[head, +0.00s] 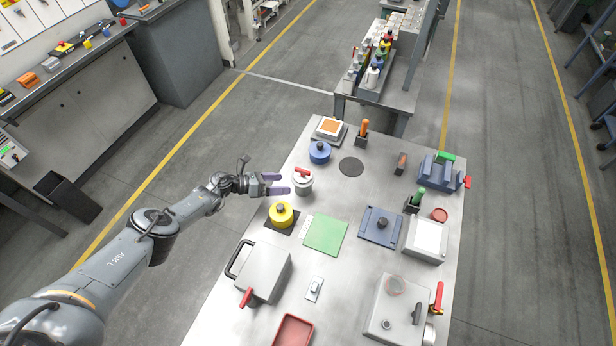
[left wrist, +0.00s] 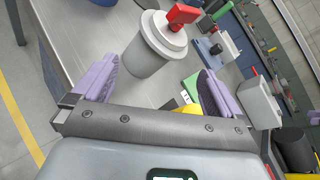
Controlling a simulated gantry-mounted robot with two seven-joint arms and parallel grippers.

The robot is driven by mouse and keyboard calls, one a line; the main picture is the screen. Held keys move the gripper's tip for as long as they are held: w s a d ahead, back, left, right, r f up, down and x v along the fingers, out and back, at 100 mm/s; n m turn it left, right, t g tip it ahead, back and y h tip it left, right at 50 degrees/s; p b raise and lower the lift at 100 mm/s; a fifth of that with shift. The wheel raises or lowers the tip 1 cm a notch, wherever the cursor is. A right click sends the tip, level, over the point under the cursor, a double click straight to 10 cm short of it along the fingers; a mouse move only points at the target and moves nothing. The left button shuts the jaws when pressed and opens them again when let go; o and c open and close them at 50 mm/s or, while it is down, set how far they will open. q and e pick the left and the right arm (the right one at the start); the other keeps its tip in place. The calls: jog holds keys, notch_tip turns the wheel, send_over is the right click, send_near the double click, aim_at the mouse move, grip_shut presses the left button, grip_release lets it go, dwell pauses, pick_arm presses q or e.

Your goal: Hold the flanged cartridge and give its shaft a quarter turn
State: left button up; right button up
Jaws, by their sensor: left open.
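The flanged cartridge (head: 303,186) is a light grey cylinder with a wide round flange and a red handle (head: 303,172) on top. It stands upright near the left edge of the metal table. In the left wrist view the cartridge (left wrist: 153,50) and its red handle (left wrist: 181,14) show ahead of the jaws. My left gripper (head: 283,183) has two purple-padded fingers, spread apart and pointing at the cartridge from its left side. In the left wrist view there is empty space between the fingers, with the cartridge just beyond.
A yellow round part (head: 281,215) sits close in front of the cartridge, and a blue round part (head: 319,152) behind it. A green mat (head: 325,236) and a grey box with a handle (head: 264,271) are nearer. The table right of the cartridge is clear around a dark disc (head: 351,166).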

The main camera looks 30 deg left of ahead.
aim_at(294, 183)
pick_arm(q)
jog(key=m+g, duration=0.1)
jog(key=m, duration=0.1)
jog(key=a+m+b, duration=0.1)
jog(key=m, duration=0.1)
jog(key=w+m+g, duration=0.1)
jog(key=m, duration=0.1)
jog(key=shift+a+g+b, duration=0.3)
jog(key=shift+a, duration=0.1)
jog(key=shift+w+m, duration=0.2)
jog(key=shift+m, duration=0.6)
jog(key=shift+g, duration=0.3)
jog(key=b+x, duration=0.4)
jog(key=x, duration=0.3)
jog(key=shift+w+f+b, duration=0.1)
jog(key=shift+f+b, duration=0.05)
jog(key=shift+b, duration=0.25)
pick_arm(e)
jog(key=f, duration=0.7)
jog(key=shift+s+d+f, duration=0.15)
jog(key=shift+s+d, duration=0.05)
pick_arm(q)
jog(key=shift+b+x, duration=0.6)
jog(key=shift+x, duration=0.55)
pick_arm(e)
jog(key=shift+d+f, duration=0.1)
jog(key=shift+f, duration=0.5)
pick_arm(q)
jog(key=c, duration=0.8)
jog(key=o, duration=0.8)
